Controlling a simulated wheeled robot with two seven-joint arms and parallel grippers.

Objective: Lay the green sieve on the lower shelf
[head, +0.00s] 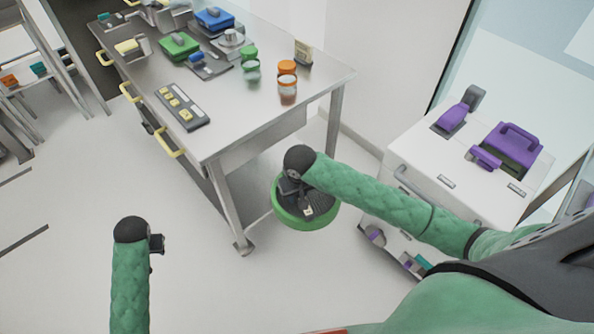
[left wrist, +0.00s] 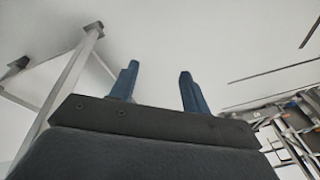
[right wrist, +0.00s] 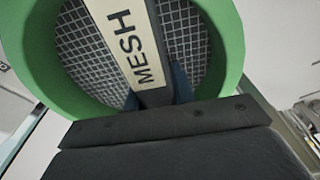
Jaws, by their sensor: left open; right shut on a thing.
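The green sieve (head: 284,216) is in my right gripper (head: 296,192), beside the right end of the steel table. In the right wrist view, the sieve's green rim (right wrist: 233,45) and grey mesh fill the top. The blue fingers are shut on a dark bar across the mesh, which carries a pale "MESH" label (right wrist: 135,40). My left gripper (head: 157,244) is open and empty above bare floor; its spread fingers show in the left wrist view (left wrist: 157,85). A lower shelf is not clearly visible; the tabletop and the sieve hide much of the space under the table.
The steel table (head: 300,105) holds jars, boxes and a grey block with yellow buttons (head: 182,106). Its front leg (head: 228,205) stands near the sieve. A white cabinet (head: 420,160) with purple devices stands right. Floor between my arms is clear.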

